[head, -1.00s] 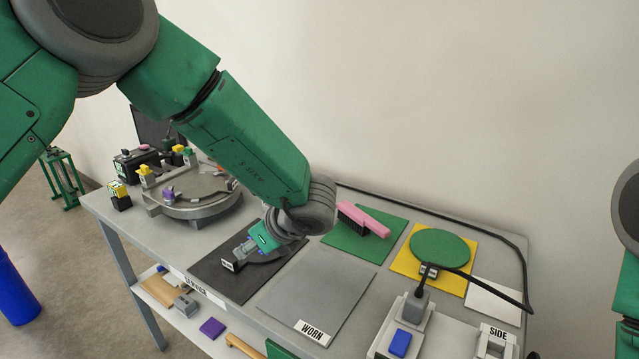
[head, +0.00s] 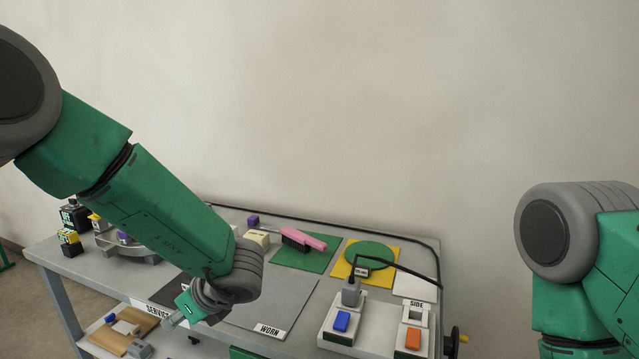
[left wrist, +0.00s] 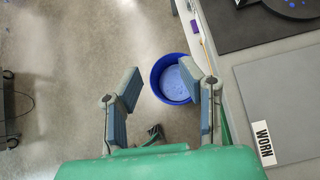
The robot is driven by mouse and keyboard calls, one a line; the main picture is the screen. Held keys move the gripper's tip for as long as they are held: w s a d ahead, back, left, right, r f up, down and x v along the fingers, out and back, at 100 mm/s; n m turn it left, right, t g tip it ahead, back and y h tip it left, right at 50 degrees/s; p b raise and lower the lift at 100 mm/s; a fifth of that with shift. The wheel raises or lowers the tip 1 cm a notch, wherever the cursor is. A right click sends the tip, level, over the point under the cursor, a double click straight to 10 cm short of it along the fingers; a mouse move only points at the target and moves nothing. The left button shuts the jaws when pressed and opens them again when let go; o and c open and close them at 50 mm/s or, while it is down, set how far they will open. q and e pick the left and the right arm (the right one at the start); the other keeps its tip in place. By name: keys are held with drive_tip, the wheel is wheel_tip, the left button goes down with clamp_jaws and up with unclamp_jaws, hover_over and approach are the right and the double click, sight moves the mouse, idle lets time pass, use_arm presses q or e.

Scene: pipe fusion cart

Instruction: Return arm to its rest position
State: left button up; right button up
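My left arm (head: 165,215) comes in from the left in the head view and reaches down across the cart. My left gripper (head: 172,322) hangs by the cart's front edge, near the black mat and the SERVICE label. In the left wrist view, the left gripper (left wrist: 166,85) is open, with nothing between its fingers. The floor and a blue bucket (left wrist: 176,80) lie below it. My right arm (head: 575,260) is folded at the right edge of the head view. Its gripper is out of sight.
The cart (head: 50,252) carries a grey WORN mat (head: 283,300), a pink-handled brush (head: 305,240) on a green mat, and a green disc (head: 370,254) on a yellow mat. A black cable runs along the back.

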use_arm(q)
drive_tip(key=s+a+f+m+t+h+b, duration=0.15)
drive_tip(key=s+f+m, duration=0.35)
drive_tip(key=f+m, duration=0.8)
drive_tip(key=s+a+f+m+t+h+b, duration=0.1)
drive_tip(key=s+a+f+m+h+b, duration=0.15)
drive_tip(key=s+f+m, duration=0.9)
drive_tip(key=s+f+m+g+h+b, duration=0.1)
drive_tip(key=s+f+m+g+h, duration=0.1)
drive_tip(key=s+m, duration=0.6)
drive_tip(key=s+d+f+m+g+h+b, duration=0.1)
drive_tip(key=s+m, duration=0.7)
drive_tip(key=m, duration=0.9)
drive_tip(key=shift+s+d+f+g+h, duration=0.25)
drive_tip(key=shift+f+g+h, duration=0.45)
drive_tip(key=shift+g, duration=0.45)
use_arm(e)
wheel_tip(320, 180, down, 6)
drive_tip(key=shift+w+f, duration=0.2)
drive_tip(key=shift+w, duration=0.1)
